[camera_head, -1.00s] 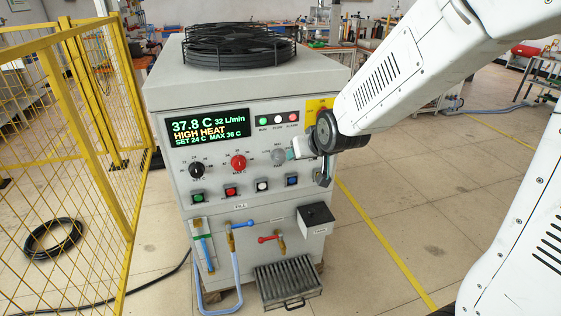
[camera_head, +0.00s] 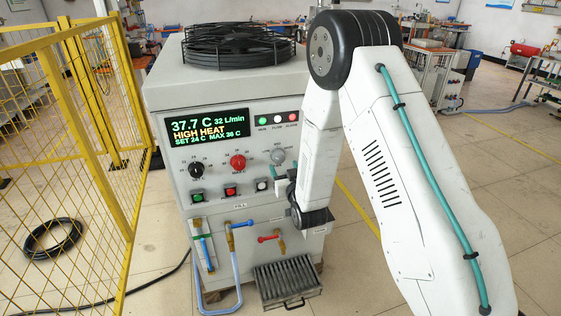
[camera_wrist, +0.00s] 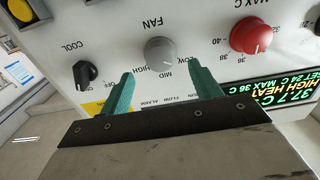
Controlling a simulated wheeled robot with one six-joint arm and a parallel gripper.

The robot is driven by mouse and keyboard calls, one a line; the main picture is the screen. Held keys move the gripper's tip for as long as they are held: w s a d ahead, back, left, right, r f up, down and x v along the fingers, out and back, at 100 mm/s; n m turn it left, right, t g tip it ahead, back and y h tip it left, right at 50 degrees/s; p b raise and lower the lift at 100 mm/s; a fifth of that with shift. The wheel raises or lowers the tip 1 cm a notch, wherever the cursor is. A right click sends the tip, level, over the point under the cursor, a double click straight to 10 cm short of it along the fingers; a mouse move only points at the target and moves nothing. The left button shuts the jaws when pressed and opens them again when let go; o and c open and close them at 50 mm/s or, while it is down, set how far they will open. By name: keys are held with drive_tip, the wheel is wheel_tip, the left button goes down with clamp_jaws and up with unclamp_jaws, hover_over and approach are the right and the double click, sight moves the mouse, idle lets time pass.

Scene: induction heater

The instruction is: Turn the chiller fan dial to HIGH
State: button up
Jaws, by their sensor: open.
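The fan dial (camera_head: 277,156) is a round grey knob on the chiller's front panel, right of the red knob. In the wrist view the fan dial (camera_wrist: 159,52) shows upside down, with the FAN label and LOW, MID and HIGH marks around it. Its pointer direction is too small to tell. My gripper (camera_wrist: 160,70) is open, its two teal fingers on either side of the dial's lower edge, apart from it and empty. In the head view my gripper (camera_head: 277,173) is just below the dial, partly hidden by my arm.
The chiller display (camera_head: 207,127) reads 37.7 C and HIGH HEAT. The red MAX C knob (camera_wrist: 250,35) and black COOL switch (camera_wrist: 85,73) flank the dial. Buttons, including a white one (camera_head: 262,185), sit below. A yellow fence (camera_head: 75,160) stands left.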

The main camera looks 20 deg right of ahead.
sight(280, 159)
drive_tip(key=w, duration=0.5)
drive_tip(key=shift+w, duration=0.1)
drive_tip(key=c, duration=1)
drive_tip(key=shift+o, duration=0.2)
